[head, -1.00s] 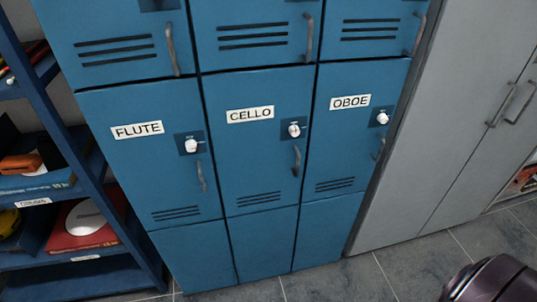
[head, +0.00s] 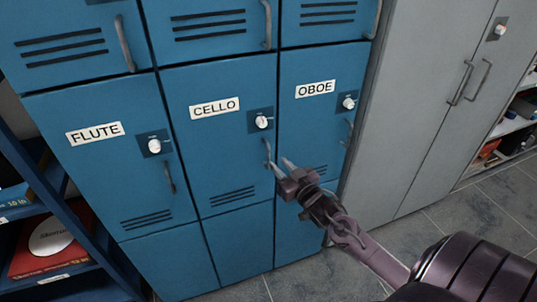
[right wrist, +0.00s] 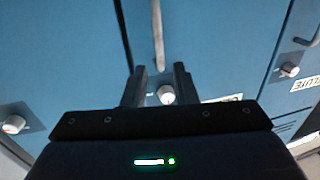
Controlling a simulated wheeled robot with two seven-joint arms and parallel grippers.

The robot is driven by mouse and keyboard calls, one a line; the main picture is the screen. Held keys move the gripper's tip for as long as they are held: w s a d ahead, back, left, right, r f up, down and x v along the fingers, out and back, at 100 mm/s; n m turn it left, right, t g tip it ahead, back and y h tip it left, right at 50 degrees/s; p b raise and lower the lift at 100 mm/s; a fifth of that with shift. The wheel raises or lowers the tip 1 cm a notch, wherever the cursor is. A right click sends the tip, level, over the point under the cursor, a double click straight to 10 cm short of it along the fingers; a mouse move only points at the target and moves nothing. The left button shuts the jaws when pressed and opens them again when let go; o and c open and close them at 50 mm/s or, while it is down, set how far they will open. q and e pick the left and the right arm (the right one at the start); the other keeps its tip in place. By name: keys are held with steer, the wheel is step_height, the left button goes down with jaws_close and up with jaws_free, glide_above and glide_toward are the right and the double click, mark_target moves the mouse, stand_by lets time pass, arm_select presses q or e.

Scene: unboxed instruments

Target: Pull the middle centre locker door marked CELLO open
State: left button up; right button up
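The blue CELLO door (head: 225,160) is in the middle of the head view, flush with its neighbours and shut. It has a white label (head: 214,107), a white knob (head: 261,122) and a grey upright handle (head: 267,151). In the right wrist view the handle (right wrist: 158,35) lies ahead, in line with the gap between the fingers (right wrist: 160,75). I cannot tell whether they touch. My left gripper is not in view.
The FLUTE door (head: 105,165) is at left and the OBOE door (head: 318,115) at right, both shut with similar handles. A grey cabinet (head: 425,110) stands at right. A blue shelf (head: 75,280) stands at lower left. Grey floor (head: 460,230) is clear at lower right.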

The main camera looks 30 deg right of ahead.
mark_target(269, 154)
steer(key=w+p, duration=0.1)
steer(key=w, duration=0.6)
steer(key=shift+w+d+f, duration=0.1)
steer(key=shift+w+d, duration=0.05)
steer(key=shift+w, duration=0.05)
steer(key=shift+c, duration=0.4)
jaws_close()
